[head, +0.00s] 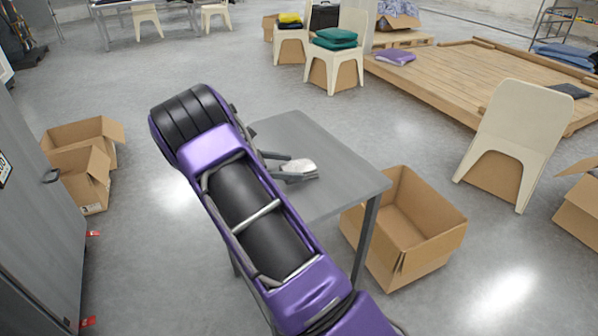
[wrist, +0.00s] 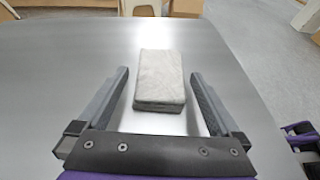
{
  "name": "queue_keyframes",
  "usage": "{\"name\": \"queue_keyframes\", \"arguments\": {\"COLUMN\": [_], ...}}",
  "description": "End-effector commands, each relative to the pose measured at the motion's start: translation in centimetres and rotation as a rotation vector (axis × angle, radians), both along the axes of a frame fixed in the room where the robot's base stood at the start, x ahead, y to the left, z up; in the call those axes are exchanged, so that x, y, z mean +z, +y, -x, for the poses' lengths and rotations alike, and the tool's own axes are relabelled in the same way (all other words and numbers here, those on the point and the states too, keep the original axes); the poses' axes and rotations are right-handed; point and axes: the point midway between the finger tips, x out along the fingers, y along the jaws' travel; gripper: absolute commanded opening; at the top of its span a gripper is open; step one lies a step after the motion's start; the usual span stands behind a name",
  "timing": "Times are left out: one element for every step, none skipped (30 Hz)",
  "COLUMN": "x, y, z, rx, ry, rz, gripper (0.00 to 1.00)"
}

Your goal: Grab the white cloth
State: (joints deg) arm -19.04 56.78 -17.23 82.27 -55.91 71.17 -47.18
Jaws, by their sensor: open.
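The white cloth (wrist: 159,75) is a small, folded, pale grey-white block on the grey table (head: 335,163). In the head view the cloth (head: 300,165) shows only partly, beside my gripper (head: 289,169). In the wrist view my gripper (wrist: 158,76) is open, with one finger on each side of the cloth and gaps on both sides. The near part of the cloth appears between the fingers and its far end reaches past the tips. I cannot tell how high the fingers are above the tabletop.
An open cardboard box (head: 405,225) stands on the floor right of the table. A white chair (head: 513,135) is further right, and a chair with green cloths (head: 336,38) is behind. Cardboard boxes (head: 85,160) stand at left by a grey cabinet (head: 35,215). The tabletop around the cloth is clear.

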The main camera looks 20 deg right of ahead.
Motion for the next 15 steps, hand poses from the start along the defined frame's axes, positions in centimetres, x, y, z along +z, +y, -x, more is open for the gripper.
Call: {"name": "queue_keyframes", "arguments": {"x": [-0.6,-0.9,-1.2,-1.3,-1.5,-1.6,-1.7,-1.8,-1.8,-1.8,-1.8,-1.8,-1.7,-1.7,-1.7], "y": [-0.8,-1.2,-1.7,-2.2,-2.6,-3.0,-3.2,-3.4,-3.5,-3.5,-3.5,-3.5,-3.5,-3.5,-3.5], "z": [0.2,0.2,0.3,0.3,0.3,0.2,0.2,0.2,0.2,0.2,0.2,0.2,0.2,0.2,0.2], "rx": [-0.004,-0.004,-0.004,-0.004,-0.004,-0.002,-0.001,-0.001,-0.001,-0.001,0.000,0.000,0.000,-0.001,0.000], "ry": [0.002,0.002,0.001,0.001,0.001,0.000,0.000,0.000,0.000,0.000,0.000,0.000,0.000,0.000,-0.001], "rz": [0.001,0.001,0.000,0.001,0.001,0.001,0.000,0.000,0.000,0.000,0.000,0.000,0.000,0.000,0.000], "gripper": [1.00,1.00,1.00,1.00,1.00,1.00,1.00,1.00,1.00,1.00,1.00,1.00,1.00,1.00,0.95]}}
